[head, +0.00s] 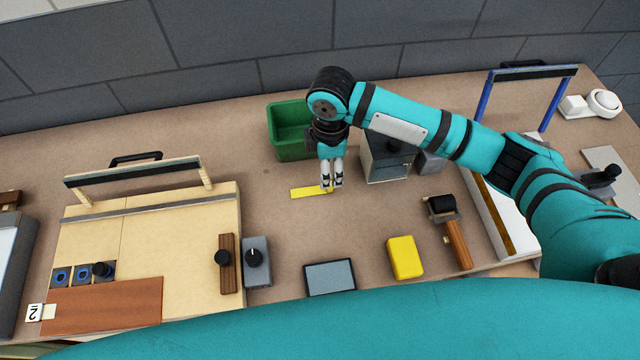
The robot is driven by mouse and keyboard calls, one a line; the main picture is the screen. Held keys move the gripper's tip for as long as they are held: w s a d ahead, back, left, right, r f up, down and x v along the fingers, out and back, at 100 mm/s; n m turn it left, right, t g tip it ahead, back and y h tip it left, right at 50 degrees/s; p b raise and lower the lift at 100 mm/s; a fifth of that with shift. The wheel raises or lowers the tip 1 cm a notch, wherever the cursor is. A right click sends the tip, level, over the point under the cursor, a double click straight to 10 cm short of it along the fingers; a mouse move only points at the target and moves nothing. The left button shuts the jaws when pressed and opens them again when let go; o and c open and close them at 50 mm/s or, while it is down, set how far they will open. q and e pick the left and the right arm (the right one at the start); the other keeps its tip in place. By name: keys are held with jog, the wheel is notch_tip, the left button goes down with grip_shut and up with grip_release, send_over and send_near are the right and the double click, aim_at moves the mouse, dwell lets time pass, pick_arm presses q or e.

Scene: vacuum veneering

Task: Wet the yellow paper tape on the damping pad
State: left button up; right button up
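The yellow paper tape (306,193) is a short strip lying on the bench near its middle. My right gripper (332,187) points down at the tape's right end, with its two fingertips close together there. Yellow shows beside and between the tips, but I cannot tell whether they are shut on the tape. A flat grey pad in a dark frame (330,277), which looks like the damping pad, lies at the front edge of the bench. My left gripper is not in view.
A yellow block (405,257) and a black roller with a wooden handle (456,240) lie right of the pad. A green bin (287,130) and a grey box (385,165) stand behind the tape. Bare bench lies between tape and pad.

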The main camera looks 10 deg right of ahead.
aim_at(331, 184)
jog(key=f, duration=0.1)
jog(key=f+p, duration=0.1)
jog(key=f, duration=0.1)
jog(key=d+f+p, duration=0.1)
jog(key=f, duration=0.1)
jog(key=shift+s+f, duration=0.2)
jog(key=shift+w+a+f, duration=0.1)
jog(key=shift+f, duration=0.15)
jog(key=c, duration=0.8)
